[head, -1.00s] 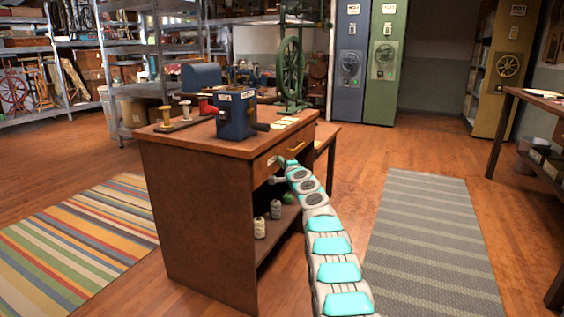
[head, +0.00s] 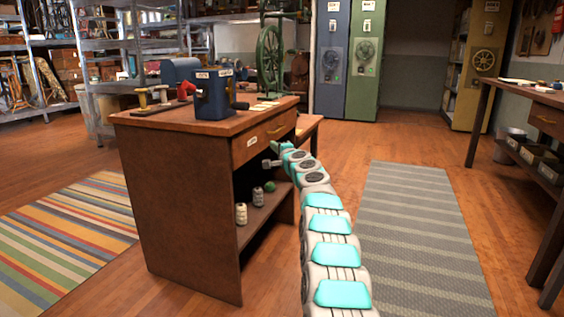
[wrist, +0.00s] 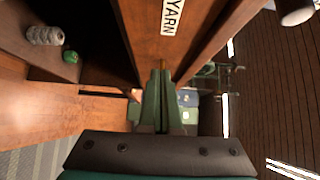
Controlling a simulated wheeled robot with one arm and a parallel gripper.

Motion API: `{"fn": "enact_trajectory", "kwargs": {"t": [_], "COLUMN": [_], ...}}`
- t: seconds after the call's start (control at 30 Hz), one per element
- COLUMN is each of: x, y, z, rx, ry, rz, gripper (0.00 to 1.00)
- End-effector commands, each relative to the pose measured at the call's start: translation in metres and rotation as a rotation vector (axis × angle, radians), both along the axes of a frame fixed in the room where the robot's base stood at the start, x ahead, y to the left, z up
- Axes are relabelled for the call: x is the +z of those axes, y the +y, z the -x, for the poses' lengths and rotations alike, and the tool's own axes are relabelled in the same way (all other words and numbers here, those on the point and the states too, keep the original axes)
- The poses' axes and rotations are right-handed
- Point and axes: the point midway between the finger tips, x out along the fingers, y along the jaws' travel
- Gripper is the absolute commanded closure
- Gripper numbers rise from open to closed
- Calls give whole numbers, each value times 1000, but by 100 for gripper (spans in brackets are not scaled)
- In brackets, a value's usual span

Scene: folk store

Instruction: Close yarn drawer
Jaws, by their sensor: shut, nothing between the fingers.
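My gripper's green fingers are together and empty, with tips at or very near the drawer front; contact is unclear.
Spools (head: 241,213) and a green yarn ball (head: 269,186) sit on the open shelf below. A blue machine (head: 213,96) stands on the bench top. A striped grey rug (head: 415,235) lies on clear floor right of my arm. Another table (head: 535,100) stands at far right.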

Motion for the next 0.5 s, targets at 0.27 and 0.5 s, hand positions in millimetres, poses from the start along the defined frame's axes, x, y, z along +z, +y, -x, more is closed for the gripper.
{"fn": "enact_trajectory", "kwargs": {"t": [0.27,0.5], "x": [0,-1], "y": [-10,-19], "z": [22,41], "rx": [2,3], "ry": [0,1], "rz": [-6,-8], "gripper": [100,100]}}
